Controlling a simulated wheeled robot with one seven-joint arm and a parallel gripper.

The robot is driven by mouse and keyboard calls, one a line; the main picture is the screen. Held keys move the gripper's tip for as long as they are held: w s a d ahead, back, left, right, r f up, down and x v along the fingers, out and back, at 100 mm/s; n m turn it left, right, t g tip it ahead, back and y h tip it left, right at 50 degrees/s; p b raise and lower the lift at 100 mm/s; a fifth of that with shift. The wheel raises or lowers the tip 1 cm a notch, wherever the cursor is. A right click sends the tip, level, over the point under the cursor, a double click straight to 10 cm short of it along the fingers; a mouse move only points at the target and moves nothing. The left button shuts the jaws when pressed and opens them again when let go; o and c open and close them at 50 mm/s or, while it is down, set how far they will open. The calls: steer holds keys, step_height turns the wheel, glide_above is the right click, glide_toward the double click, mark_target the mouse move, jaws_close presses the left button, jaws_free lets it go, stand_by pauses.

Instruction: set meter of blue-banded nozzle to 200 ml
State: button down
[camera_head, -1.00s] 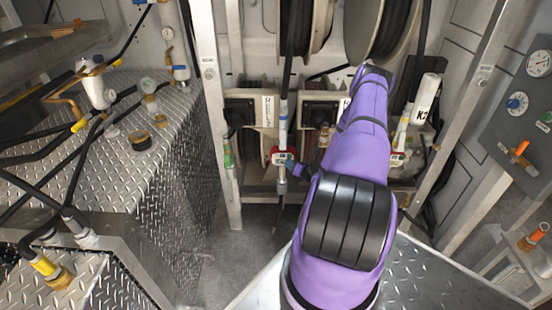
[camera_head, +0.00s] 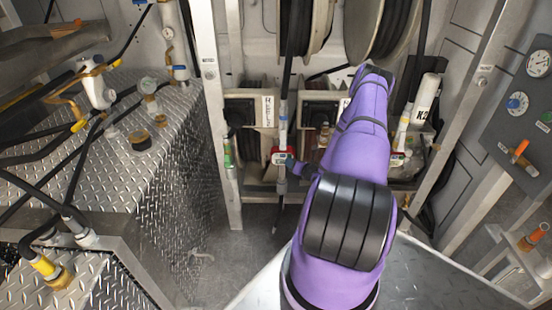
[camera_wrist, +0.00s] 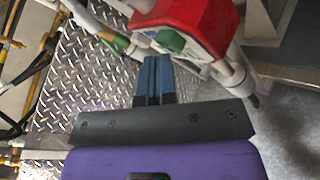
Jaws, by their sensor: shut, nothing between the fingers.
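A nozzle with a red meter (camera_head: 281,155) hangs upright at the front of the reel rack, with a pale blue band (camera_head: 283,122) above the meter. In the wrist view the red meter (camera_wrist: 195,22) fills the top, with a green part (camera_wrist: 170,40) on its near face. My gripper (camera_wrist: 153,60) is shut and empty, its blue fingers pointing at the green part. Whether the fingertips touch it I cannot tell. In the head view my gripper (camera_head: 294,163) is just right of the meter. The meter's reading is not legible.
Another nozzle with a red meter (camera_head: 397,158) and a yellow band hangs to the right, partly behind my arm. A green-bodied nozzle (camera_head: 228,152) hangs to the left. Hose reels (camera_head: 378,30) are above. A treadplate bench (camera_head: 165,130) stands at left and a gauge panel (camera_head: 520,110) at right.

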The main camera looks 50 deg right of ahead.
steer(key=shift+w+d, duration=0.3)
steer(key=shift+d, duration=0.1)
stand_by(1.0)
steer(key=shift+s+a, duration=0.1)
steer(key=shift+a, duration=0.05)
steer(key=shift+s+a, duration=0.65)
steer(key=shift+a, duration=0.1)
steer(key=shift+w+d, duration=0.15)
steer(key=shift+d, duration=0.1)
steer(key=shift+w+d, duration=0.15)
steer(key=shift+d, duration=0.05)
stand_by(0.3)
steer(key=shift+w+d, duration=0.45)
steer(key=shift+d, duration=0.05)
stand_by(1.4)
steer(key=shift+s+a, duration=0.75)
steer(key=shift+a, duration=0.1)
steer(key=shift+a, duration=0.1)
